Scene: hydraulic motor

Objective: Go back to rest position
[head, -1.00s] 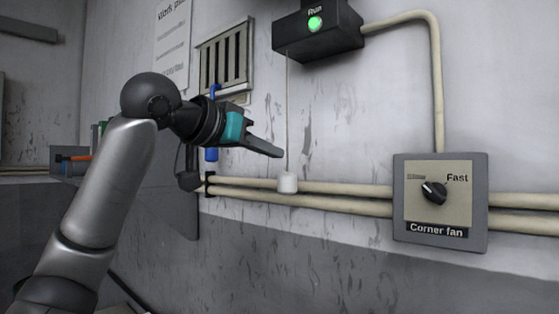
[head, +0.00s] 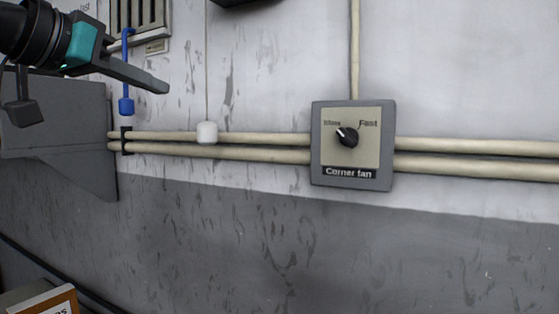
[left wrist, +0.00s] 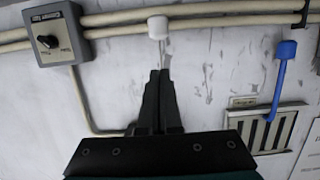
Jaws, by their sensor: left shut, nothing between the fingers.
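My left gripper (head: 160,86) comes in at the top left of the head view, in front of the wall and left of the white pull-cord knob (head: 207,133). It is shut and empty. In the left wrist view its two fingers (left wrist: 160,75) lie together, with the white knob (left wrist: 158,27) just beyond the tips in the picture. The fingers look apart from the knob, though the exact gap is hard to tell. My right gripper is in neither view.
A "Corner fan" switch box (head: 352,146) with a black dial is on the wall, pipes (head: 460,145) running beside it. A blue handle (head: 126,105) hangs below a vent (head: 140,14). A grey panel (head: 55,130) stands at left. A box corner (head: 50,301) shows at bottom left.

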